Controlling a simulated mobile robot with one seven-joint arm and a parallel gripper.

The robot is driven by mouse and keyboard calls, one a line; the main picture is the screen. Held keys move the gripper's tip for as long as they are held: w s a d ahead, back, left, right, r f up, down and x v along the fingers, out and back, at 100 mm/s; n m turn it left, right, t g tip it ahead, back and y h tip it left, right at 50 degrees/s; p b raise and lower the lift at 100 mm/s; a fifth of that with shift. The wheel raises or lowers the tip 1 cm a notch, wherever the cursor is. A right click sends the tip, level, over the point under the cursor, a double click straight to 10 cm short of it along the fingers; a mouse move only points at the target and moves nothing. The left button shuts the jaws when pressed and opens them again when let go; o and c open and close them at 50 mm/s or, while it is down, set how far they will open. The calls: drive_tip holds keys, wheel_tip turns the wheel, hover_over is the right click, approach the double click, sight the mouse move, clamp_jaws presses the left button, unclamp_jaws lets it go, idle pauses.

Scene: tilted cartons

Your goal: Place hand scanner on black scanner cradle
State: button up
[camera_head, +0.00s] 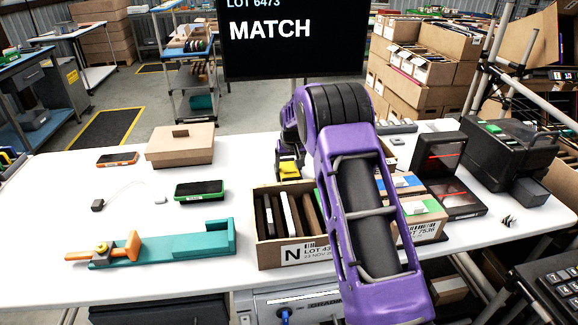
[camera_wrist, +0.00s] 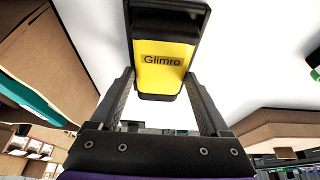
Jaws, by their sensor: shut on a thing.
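The hand scanner, yellow and black with the word Glimro, shows between my fingers in the wrist view (camera_wrist: 162,62) and partly in the head view (camera_head: 290,168). My gripper (camera_wrist: 160,90) is shut on it, one dark finger on each side. In the head view the scanner is behind the open carton, partly hidden by my purple arm. I cannot make out a black scanner cradle with certainty; my arm covers part of the table there.
An open carton (camera_head: 283,254) of upright items stands in front of the scanner. A black unit with a red line (camera_head: 440,153) and a black printer-like machine (camera_head: 505,150) stand right.

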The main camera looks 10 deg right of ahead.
drive_tip(key=shift+f, duration=0.15)
drive_tip(key=o, duration=1)
drive_tip(key=shift+o, duration=0.2)
drive_tip(key=shift+r, duration=0.35)
drive_tip(key=v, duration=1.1)
drive_tip(key=shift+s+r, duration=0.25)
drive_tip(key=shift+r, duration=0.05)
